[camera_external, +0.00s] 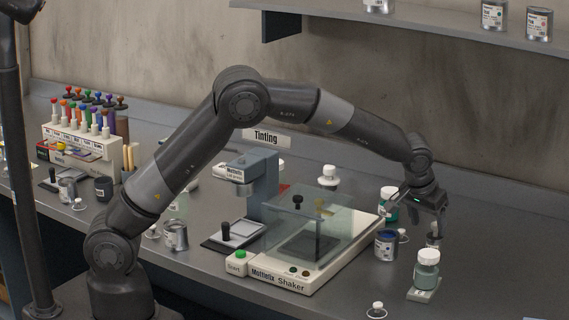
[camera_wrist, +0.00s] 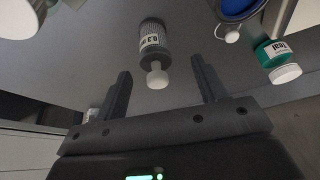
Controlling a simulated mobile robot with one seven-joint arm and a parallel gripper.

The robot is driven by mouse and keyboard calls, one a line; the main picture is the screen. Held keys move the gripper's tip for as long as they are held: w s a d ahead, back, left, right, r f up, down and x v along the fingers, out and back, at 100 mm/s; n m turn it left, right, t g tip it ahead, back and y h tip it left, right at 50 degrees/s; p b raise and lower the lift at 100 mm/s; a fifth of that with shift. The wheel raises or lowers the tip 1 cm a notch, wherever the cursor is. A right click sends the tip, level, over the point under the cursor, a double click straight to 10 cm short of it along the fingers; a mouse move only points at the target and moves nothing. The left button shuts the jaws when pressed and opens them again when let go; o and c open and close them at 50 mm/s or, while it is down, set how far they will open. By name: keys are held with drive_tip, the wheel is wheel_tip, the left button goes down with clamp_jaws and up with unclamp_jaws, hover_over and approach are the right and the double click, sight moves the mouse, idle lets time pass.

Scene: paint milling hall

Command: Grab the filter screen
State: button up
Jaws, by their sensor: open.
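A small grey ribbed cylinder with a white knob and a label that seems to read 0.3 (camera_wrist: 152,38) looks like the filter screen. In the wrist view it lies ahead, between the lines of my two fingers, apart from both. My gripper (camera_wrist: 161,64) is open and empty, its fingers spread either side of the knob. In the external view my gripper (camera_external: 432,226) points down at the right of the bench, over a small grey cylinder (camera_external: 433,241) that is partly hidden and seems to be the same piece.
A blue paint can (camera_external: 386,245) and a teal jar (camera_external: 388,204) stand close to the left of my gripper. A grey-green bottle with a white cap (camera_external: 427,264) stands just in front. The shaker (camera_external: 270,276) with its clear cover is further left.

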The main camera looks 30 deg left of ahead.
sight(434, 237)
drive_tip(key=x, duration=0.6)
drive_tip(key=shift+w+d+f, duration=0.2)
drive_tip(key=shift+d+f, duration=0.1)
drive_tip(key=shift+d, duration=0.15)
drive_tip(key=shift+c, duration=0.2)
drive_tip(key=c, duration=1.2)
